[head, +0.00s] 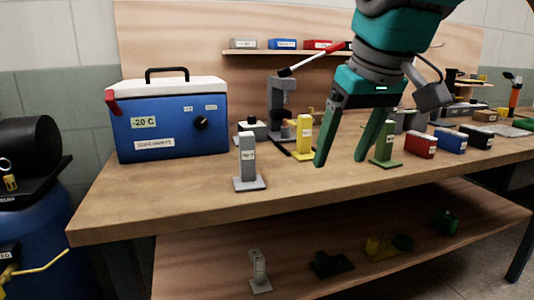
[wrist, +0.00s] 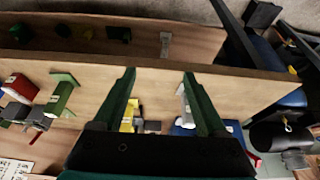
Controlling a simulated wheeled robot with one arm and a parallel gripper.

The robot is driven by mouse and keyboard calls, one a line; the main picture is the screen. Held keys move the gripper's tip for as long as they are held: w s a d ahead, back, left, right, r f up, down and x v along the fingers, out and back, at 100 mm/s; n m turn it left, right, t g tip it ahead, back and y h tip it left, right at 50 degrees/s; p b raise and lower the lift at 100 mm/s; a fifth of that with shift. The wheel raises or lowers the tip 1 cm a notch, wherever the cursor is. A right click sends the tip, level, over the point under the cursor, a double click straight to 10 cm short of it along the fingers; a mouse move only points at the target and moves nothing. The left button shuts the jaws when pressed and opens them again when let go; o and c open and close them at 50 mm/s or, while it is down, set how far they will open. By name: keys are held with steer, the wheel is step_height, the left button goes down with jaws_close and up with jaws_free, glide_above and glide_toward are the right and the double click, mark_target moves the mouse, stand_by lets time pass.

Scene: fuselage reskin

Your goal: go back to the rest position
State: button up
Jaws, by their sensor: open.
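My gripper (head: 340,162) is open and empty, pointing down over the front part of the wooden bench (head: 190,205). In the wrist view the open fingers (wrist: 159,74) show with nothing between their tips. In the head view a grey upright block on a plate (head: 247,160) stands to the left of the fingers. A yellow upright block (head: 304,138) stands behind and left of them, and a green upright block (head: 384,147) to their right. The wrist view also shows the green block (wrist: 61,94) and part of the yellow block (wrist: 128,115); the grey one is partly hidden by a finger.
A blue cooler (head: 170,135) with a white lid stands at the bench's left. Red (head: 420,146) and blue (head: 451,141) boxes stand at the right. A back shelf (head: 260,52) holds small boxes. A lower shelf (head: 400,262) holds several parts. Bare bench lies in front.

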steer(key=s+d+f+m+g, duration=0.1)
steer(key=s+f+g, duration=0.1)
steer(key=s+f, duration=0.5)
steer(key=s+d+f+m+g+h, duration=0.1)
steer(key=s+f, duration=0.5)
steer(key=f, duration=1.1)
steer(key=s+d+f+m+g, duration=0.1)
steer(key=s+f+g, duration=0.2)
steer(key=s+f, duration=0.4)
step_height(320, 180, down, 6)
steer(key=shift+s+d+f+m, duration=0.1)
steer(key=shift+s+d+m, duration=0.2)
steer(key=shift+s+d, duration=0.1)
